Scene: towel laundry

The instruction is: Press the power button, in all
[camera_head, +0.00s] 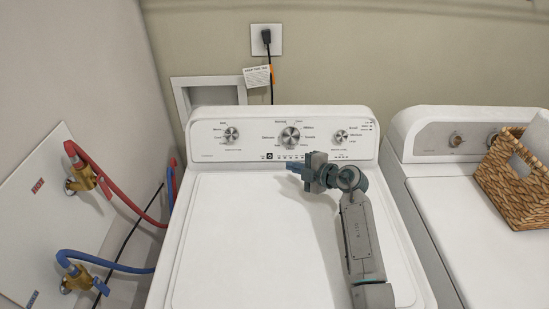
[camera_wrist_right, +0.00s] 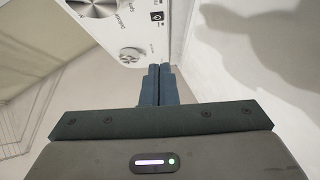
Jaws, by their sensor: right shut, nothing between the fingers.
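The white washer's control panel (camera_head: 255,134) has a row of small marks along its lower edge. The power button looks like the small dark mark (camera_head: 269,156) at the left end of that row; in the right wrist view a dark square button (camera_wrist_right: 158,16) shows on the panel. My right gripper (camera_head: 292,167) is shut and empty, in front of the panel's lower edge, with its fingertips to the right of and below the dark mark. In the right wrist view its closed fingers (camera_wrist_right: 159,70) point toward the panel; contact cannot be told. My left gripper is not in view.
The washer's white lid (camera_head: 240,235) is clear below my right arm. A second white machine (camera_head: 485,235) stands at the right with a wicker basket (camera_head: 516,180) on top. Red and blue hoses (camera_head: 110,190) and brass valves are on the left wall.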

